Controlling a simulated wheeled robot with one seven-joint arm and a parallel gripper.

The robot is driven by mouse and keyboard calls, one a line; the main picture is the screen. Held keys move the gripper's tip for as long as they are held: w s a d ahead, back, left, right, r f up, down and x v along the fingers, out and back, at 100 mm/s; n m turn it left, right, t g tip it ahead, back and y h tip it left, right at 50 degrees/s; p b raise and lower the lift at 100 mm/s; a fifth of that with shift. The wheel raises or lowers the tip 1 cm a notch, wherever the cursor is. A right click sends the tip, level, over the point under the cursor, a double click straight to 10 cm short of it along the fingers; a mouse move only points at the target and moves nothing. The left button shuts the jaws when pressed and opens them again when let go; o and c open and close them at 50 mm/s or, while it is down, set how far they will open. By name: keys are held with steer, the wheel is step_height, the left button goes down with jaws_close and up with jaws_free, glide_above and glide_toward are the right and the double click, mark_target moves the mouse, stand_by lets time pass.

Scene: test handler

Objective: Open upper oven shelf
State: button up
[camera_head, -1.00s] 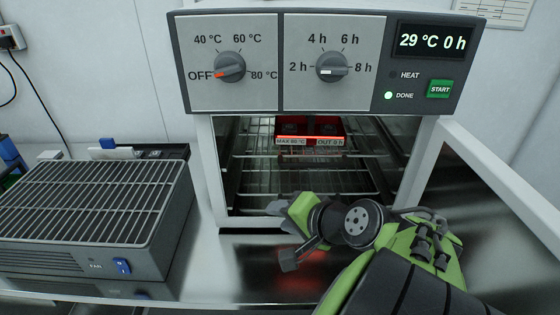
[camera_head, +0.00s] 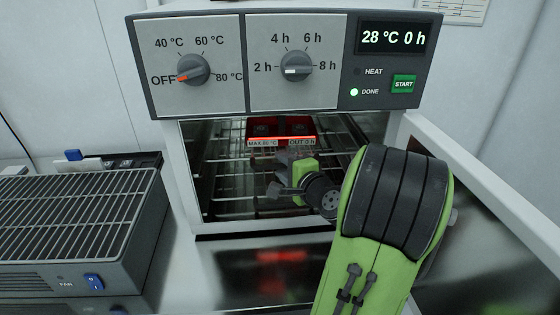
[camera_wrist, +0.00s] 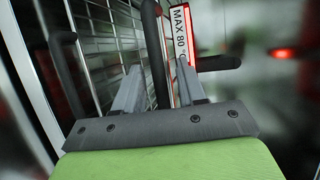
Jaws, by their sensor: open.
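The oven (camera_head: 185,200) stands open, with its door (camera_head: 470,190) swung out to the right. Inside, the upper wire shelf (camera_head: 225,160) bears a red tray (camera_head: 281,128) with a lit front edge and a label reading MAX 80 °C. My gripper (camera_head: 288,158) is inside the opening, just below and in front of the tray. In the wrist view my gripper (camera_wrist: 158,68) is open, its two grey fingers on either side of a dark bar (camera_wrist: 155,45) in the picture. Whether they touch it, I cannot tell. The label (camera_wrist: 180,42) shows beyond the right finger.
A grey fan unit with a grille top (camera_head: 75,215) stands left of the oven on a shiny metal bench (camera_head: 190,270). The control panel (camera_head: 290,65) overhangs the opening. The open door is close to my arm on the right. A lower wire shelf (camera_head: 225,207) lies beneath.

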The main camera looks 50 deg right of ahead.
steer(key=shift+x, duration=1.2)
steer(key=shift+s+f, duration=0.1)
steer(key=shift+s, duration=0.05)
jaws_close()
steer(key=shift+f, duration=0.1)
